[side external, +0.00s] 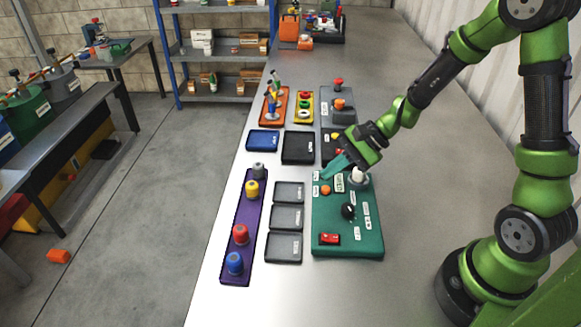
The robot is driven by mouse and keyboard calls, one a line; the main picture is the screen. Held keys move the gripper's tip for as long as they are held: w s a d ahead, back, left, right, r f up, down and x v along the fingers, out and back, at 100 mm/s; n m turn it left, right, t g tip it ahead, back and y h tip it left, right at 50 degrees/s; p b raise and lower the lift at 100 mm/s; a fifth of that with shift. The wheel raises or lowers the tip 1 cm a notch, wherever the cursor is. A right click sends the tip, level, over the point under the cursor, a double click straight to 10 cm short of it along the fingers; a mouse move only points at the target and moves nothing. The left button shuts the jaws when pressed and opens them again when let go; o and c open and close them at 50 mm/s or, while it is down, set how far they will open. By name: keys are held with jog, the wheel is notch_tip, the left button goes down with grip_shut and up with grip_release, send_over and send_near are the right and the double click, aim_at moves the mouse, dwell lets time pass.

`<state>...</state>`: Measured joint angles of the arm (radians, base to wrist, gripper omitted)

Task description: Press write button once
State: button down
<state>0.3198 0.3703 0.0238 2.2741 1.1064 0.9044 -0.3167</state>
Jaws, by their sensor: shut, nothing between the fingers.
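A green control panel (335,249) lies on the bench in front of my arm. It carries an orange button (325,189), a white knob (358,175), a black knob (348,211) and a red switch (330,238). White labels sit beside these controls, but their text is too small to read, so I cannot tell which is the write button. My gripper (335,168) is shut and empty, tilted down to the left over the panel's far edge, close to the orange button. I cannot tell whether its tips touch the panel.
Left of the panel lie several grey plates (287,217) and a purple strip (229,268) with coloured knobs. Dark boxes (298,147) and an orange tray (283,93) with upright levers stand farther back. The bench right of the panel is clear.

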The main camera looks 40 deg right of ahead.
aim_at(330, 188)
jog(key=shift+r, duration=1.75)
jog(key=s+r+n+t+h, duration=0.2)
jog(key=s+r+n+h, duration=0.3)
jog(key=s+r+n, duration=0.6)
jog(key=s+r, duration=0.3)
jog(key=shift+a+r+n+h, duration=0.2)
jog(key=shift+n+h, duration=0.1)
jog(key=shift+h, duration=0.1)
